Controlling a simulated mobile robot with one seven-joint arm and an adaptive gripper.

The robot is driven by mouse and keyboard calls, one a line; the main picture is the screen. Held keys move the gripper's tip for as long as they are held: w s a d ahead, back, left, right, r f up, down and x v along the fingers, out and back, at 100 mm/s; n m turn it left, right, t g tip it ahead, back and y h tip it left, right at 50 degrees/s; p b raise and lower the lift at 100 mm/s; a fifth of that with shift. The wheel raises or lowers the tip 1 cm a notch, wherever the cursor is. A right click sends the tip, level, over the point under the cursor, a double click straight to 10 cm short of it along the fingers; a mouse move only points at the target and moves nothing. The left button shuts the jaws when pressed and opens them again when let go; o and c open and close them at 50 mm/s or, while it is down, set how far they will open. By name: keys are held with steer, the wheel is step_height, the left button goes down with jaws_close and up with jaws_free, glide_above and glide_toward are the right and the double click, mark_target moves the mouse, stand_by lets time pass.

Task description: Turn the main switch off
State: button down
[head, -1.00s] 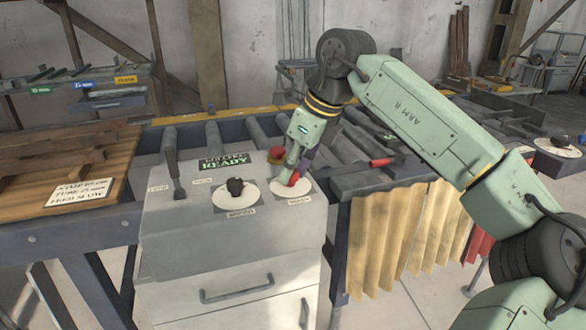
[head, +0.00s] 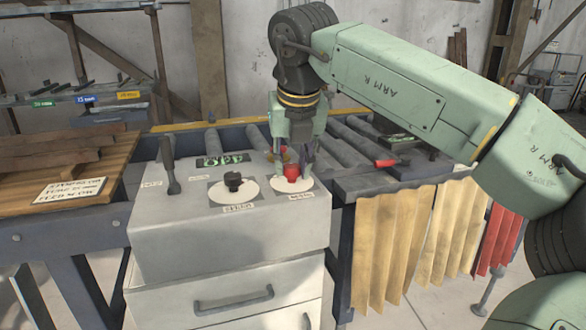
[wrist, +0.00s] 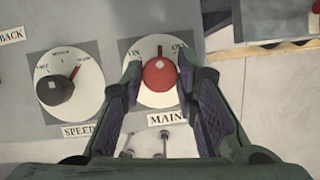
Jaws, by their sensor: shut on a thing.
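The main switch is a red round knob (wrist: 160,74) on a white dial above the label MAIN in the wrist view. Its red pointer stands up between the words at the dial's upper left and upper right, which look like ON and OFF. In the head view the red knob (head: 292,173) sits at the right of the grey console's top. My gripper (wrist: 160,80) points down with its dark-padded fingers on either side of the knob, shut on it. In the head view my gripper (head: 291,166) hides part of the knob's back.
Left of it is a black SPEED knob (wrist: 54,89), also in the head view (head: 233,181). A dark lever (head: 170,165) stands upright at the console's left. Rollers (head: 358,147) run behind. A wooden table (head: 60,168) is at the left.

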steer(key=m+h, duration=0.1)
steer(key=m, duration=0.2)
steer(key=shift+a+m, duration=0.15)
steer(key=shift+m, duration=0.15)
steer(key=shift+m+h+p, duration=0.4)
steer(key=shift+m+h, duration=0.5)
steer(key=shift+m, duration=0.9)
steer(key=shift+g, duration=0.3)
steer(key=c, duration=1.3)
jaws_free()
steer(key=shift+r, duration=0.1)
steer(key=v, duration=0.7)
steer(key=shift+a+r, duration=0.1)
steer(key=shift+s, duration=0.1)
